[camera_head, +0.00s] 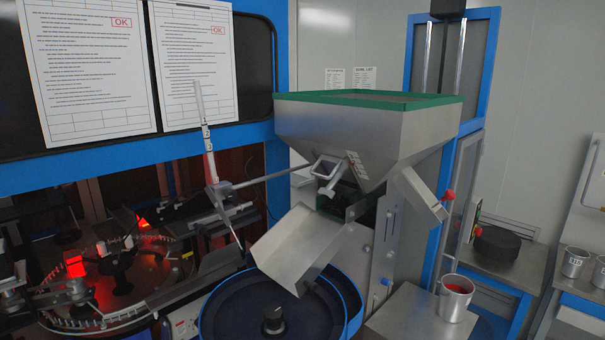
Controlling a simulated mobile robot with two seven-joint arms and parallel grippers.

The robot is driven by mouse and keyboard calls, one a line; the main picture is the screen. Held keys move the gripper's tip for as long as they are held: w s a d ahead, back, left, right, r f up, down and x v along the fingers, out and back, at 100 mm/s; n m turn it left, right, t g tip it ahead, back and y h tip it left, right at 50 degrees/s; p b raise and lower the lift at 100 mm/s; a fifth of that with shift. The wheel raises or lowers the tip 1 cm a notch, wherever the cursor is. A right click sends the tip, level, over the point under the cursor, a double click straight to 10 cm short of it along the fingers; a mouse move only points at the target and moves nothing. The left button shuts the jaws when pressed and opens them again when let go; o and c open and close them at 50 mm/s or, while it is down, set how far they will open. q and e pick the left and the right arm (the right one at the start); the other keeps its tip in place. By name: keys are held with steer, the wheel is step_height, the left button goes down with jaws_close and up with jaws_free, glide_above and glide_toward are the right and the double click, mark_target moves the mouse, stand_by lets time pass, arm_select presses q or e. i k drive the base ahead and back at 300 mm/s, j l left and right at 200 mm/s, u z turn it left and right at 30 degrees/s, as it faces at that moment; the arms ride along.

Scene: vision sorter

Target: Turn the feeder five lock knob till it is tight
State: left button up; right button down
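A metal feeder hopper (365,140) with a green rim stands in the middle of the head view. A sloping metal chute (298,248) lies below it, over a dark round bowl (232,308) with a blue rim. A black knob (273,320) stands in the bowl's centre. A red knob (447,195) sits on the bracket at the hopper's right. A small blue knob (387,282) is low on the feeder's side. No number is readable, so I cannot tell which is the feeder five lock knob, or whether any is tight. Neither of my grippers is in view.
A metal cup (455,298) with red contents stands on a small plate at the lower right. A black round object (497,243) lies on a metal stand behind it. A slim jointed rod (207,140) rises left of the hopper. Red-lit machinery (115,265) fills the lower left.

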mark_target(231, 195)
steer(key=i+l+u, duration=0.15)
steer(key=i+l, duration=0.3)
steer(key=i+l+u, duration=0.15)
steer(key=i+l, duration=0.25)
steer(key=i+l+u, duration=0.15)
steer(key=i+l, duration=0.2)
steer(key=l, duration=0.2)
